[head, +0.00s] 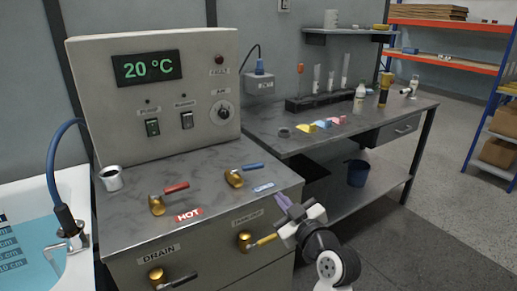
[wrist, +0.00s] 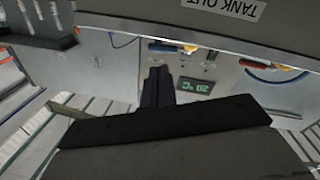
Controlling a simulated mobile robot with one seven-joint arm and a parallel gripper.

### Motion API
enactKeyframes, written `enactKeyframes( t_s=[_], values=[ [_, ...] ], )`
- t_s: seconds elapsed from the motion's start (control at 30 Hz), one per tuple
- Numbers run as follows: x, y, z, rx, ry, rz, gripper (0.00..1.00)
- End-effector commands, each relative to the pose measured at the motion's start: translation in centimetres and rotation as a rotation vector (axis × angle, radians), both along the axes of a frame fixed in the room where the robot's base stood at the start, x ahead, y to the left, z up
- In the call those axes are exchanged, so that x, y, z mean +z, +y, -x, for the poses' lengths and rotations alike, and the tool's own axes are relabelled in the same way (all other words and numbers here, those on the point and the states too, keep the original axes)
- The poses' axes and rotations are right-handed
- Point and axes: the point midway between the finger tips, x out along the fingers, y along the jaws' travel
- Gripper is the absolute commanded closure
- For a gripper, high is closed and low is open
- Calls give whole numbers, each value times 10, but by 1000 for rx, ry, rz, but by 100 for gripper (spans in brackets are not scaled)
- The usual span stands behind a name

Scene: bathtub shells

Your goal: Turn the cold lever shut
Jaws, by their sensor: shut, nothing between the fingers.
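The cold lever (head: 252,166) has a blue handle on a brass valve body (head: 234,179). It stands on the grey worktop, its handle pointing right, beside a blue label (head: 264,187). In the wrist view, which is upside down, the blue handle (wrist: 163,47) shows beyond the fingers, near the worktop edge. My gripper (head: 281,201) is shut and empty, just in front of and to the right of the lever, apart from it. Its dark fingers (wrist: 158,85) are together in the wrist view.
The red hot lever (head: 175,188) and a metal cup (head: 111,178) stand to the left. The control box (head: 185,75) rises behind. A side bench (head: 350,125) with small items stands right.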

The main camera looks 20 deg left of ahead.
Motion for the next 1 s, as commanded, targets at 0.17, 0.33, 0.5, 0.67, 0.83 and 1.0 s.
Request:
enactKeyframes(
  t_s=[0.17, 0.33, 0.5, 0.67, 0.83, 1.0],
  values=[
    [16, -2, 32, -85, 190, -177, 100],
    [17, -4, 43, -120, 259, -255, 100],
    [17, 4, 33, -123, 268, -264, 100],
    [19, 24, 9, -120, 268, -262, 100],
    [19, 47, -20, -120, 267, -261, 100],
    [18, 67, -45, -122, 267, -260, 100]
  ],
)
